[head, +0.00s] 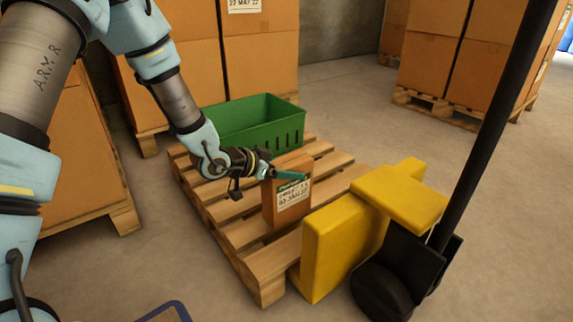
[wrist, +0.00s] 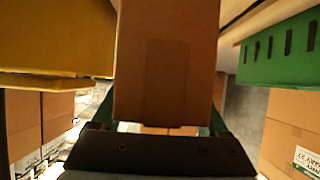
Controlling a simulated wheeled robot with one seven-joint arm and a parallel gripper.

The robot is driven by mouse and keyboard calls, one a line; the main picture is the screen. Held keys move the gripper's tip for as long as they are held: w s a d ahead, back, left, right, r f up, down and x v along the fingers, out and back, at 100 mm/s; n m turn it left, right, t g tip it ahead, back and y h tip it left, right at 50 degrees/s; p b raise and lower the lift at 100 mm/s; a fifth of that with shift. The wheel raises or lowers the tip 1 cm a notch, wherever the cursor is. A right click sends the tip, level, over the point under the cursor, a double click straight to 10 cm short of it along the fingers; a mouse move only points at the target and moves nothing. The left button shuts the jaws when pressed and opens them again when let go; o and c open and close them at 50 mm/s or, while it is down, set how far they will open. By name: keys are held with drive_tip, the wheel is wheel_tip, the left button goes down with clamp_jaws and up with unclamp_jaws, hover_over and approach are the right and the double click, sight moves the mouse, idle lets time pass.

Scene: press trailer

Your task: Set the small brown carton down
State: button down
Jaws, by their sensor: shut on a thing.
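The small brown carton (head: 288,197) stands upright at the wooden pallet (head: 232,236) in the head view, with a white and green label on its side. My gripper (head: 287,174) is shut on its upper part. In the wrist view the carton (wrist: 166,62) fills the middle, between the fingers of my gripper (wrist: 163,122). The carton looks close to the slats, but I cannot tell whether its base touches them.
A green crate (head: 250,122) stands on the pallet behind the carton. A yellow pallet jack (head: 340,240) with a black handle is close on the right. Large stacked cartons (head: 210,55) stand behind. Open concrete floor (head: 480,200) lies to the right.

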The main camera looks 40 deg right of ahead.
drive_tip(key=shift+f, duration=0.9)
unclamp_jaws()
drive_tip(key=shift+f, duration=0.1)
